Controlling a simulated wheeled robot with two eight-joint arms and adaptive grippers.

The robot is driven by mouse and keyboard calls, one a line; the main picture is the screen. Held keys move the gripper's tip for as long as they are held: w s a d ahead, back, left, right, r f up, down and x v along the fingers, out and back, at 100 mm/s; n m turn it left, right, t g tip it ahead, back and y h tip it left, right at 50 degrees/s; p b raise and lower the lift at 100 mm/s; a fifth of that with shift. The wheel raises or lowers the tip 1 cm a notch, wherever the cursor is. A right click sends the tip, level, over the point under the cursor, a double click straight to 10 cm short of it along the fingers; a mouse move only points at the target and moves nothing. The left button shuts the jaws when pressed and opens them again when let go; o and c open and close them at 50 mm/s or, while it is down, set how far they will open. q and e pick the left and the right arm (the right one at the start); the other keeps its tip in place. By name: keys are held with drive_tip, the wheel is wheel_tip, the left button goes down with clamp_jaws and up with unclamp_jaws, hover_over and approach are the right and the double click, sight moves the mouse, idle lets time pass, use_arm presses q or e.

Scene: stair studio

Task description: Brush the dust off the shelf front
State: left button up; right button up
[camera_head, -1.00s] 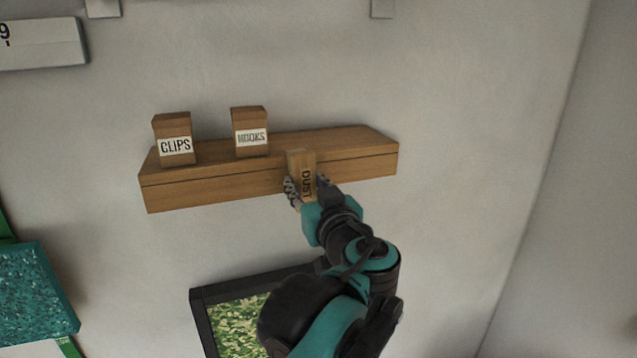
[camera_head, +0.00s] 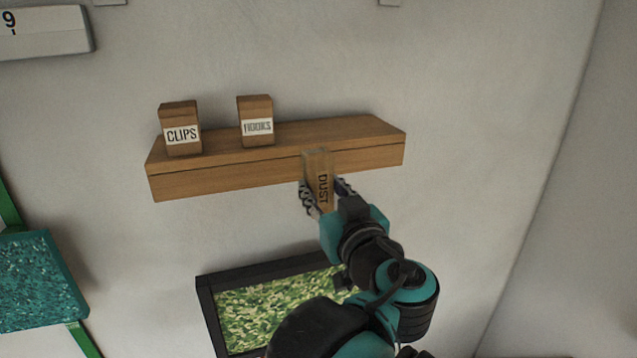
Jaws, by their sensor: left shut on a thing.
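A wooden shelf (camera_head: 230,180) is fixed to the wall, with its long front face towards me. My left gripper (camera_head: 325,192) is shut on a wooden block marked DUST (camera_head: 319,175). The block's upper end overlaps the shelf front right of its middle; I cannot tell whether it touches. The gripper's fingers are at the block's two sides, just below the shelf's lower edge. No dust can be made out on the front face. My right gripper is not in view.
On the shelf top stand a box marked CLIPS (camera_head: 181,130) and a box marked HOOKS (camera_head: 256,122). A dark-framed green picture (camera_head: 260,310) hangs below, partly behind my arm. A teal panel (camera_head: 38,282) is at left. The wall right of the shelf is bare.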

use_arm(q)
drive_tip(key=shift+s, duration=0.1)
drive_tip(key=shift+v, duration=1.45)
